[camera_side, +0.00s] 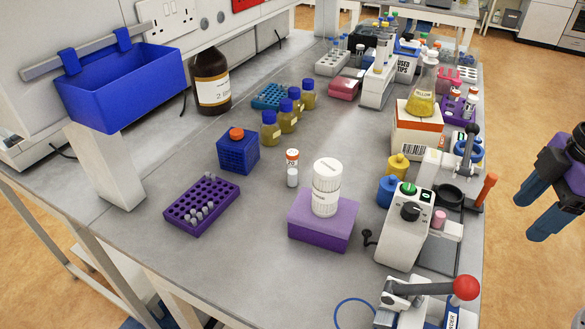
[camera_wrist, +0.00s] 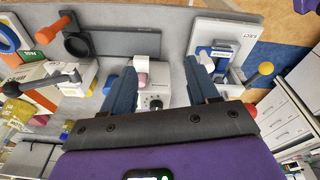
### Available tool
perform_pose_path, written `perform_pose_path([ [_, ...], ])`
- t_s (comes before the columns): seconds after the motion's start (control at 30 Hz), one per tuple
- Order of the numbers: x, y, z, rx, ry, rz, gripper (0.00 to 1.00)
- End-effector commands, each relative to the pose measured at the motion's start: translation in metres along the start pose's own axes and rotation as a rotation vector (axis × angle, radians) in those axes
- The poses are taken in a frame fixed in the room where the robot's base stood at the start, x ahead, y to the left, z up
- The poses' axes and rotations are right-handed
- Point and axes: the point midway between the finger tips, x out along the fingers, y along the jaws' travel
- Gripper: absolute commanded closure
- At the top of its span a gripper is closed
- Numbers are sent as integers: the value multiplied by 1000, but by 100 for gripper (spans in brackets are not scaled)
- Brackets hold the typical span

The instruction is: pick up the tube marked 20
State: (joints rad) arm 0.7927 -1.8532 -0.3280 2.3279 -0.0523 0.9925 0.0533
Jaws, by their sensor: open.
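A small upright tube (camera_side: 292,168) with an orange-and-white upper part and a pale lower part stands on the bench, left of the purple box. Its marking is too small to read. Other tubes with pale caps stand in a purple rack (camera_side: 452,108) at the right back, and small tubes sit in a purple rack (camera_side: 193,219) at the left; I cannot read a 20 on any. My gripper (camera_side: 536,212) is open and empty, off the bench's right edge and far from the small upright tube. In the wrist view its blue fingers (camera_wrist: 158,68) are spread, with nothing between them.
A purple box (camera_side: 322,236) bears stacked white jars (camera_side: 326,187). A white device with a knob (camera_side: 405,225) and a red-knobbed lever (camera_side: 466,287) stand along the right edge. Blue-capped bottles (camera_side: 289,115) and a blue cube (camera_side: 238,153) stand behind. Bare bench lies around the small tube.

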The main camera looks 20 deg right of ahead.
Motion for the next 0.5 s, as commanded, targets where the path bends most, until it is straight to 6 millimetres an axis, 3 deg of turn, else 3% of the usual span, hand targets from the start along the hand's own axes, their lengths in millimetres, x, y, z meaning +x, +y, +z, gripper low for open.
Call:
perform_pose_path([
  [0.27,14,35,-80,82,182,67,41],
  [0.37,21,55,-121,118,281,96,41],
  [0.5,33,91,-191,163,459,135,41],
])
